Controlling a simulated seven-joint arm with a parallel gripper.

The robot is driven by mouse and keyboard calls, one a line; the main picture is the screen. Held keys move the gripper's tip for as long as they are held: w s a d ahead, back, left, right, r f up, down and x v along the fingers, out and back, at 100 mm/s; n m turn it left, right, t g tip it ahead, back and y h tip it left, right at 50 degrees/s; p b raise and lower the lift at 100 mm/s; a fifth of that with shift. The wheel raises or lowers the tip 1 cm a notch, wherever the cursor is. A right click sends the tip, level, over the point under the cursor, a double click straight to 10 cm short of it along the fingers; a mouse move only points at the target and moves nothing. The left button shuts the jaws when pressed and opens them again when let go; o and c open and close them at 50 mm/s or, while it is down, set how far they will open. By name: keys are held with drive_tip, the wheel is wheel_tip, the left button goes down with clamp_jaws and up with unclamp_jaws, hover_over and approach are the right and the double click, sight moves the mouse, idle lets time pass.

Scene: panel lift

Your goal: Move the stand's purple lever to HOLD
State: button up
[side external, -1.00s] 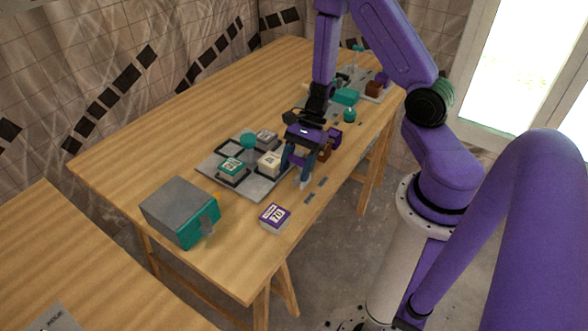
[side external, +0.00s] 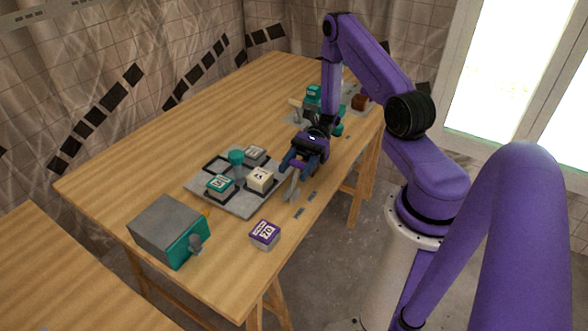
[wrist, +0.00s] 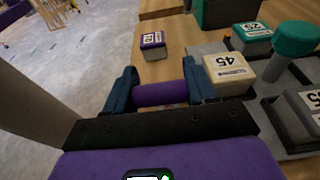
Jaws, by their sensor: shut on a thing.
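The lever's purple grip (wrist: 160,93) is a short cylinder lying between the two blue fingers of my gripper (wrist: 158,88) in the wrist view. My gripper is shut on it. In the side view my gripper (side external: 299,166) is low over the table's right edge, tilted, with its fingers pointing down and left. A grey lever arm or base (side external: 292,188) shows just under the fingers; the purple grip is hidden there. Small dark marks (side external: 299,213) lie on the table beside it, too small to read. No HOLD label is legible.
A grey plate (side external: 240,207) with several labelled blocks and a teal knob (side external: 236,156) sits close left of my gripper. A purple-topped block (side external: 264,235) and a grey-teal box (side external: 168,230) stand nearer the front. The table's left half is clear.

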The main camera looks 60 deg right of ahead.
drive_tip(key=shift+d+f, duration=0.1)
drive_tip(key=shift+d, duration=0.05)
idle(0.4)
drive_tip(key=o, duration=1.4)
drive_tip(key=v, duration=1.7)
drive_tip(key=shift+d+f, duration=0.25)
drive_tip(key=shift+f, duration=0.05)
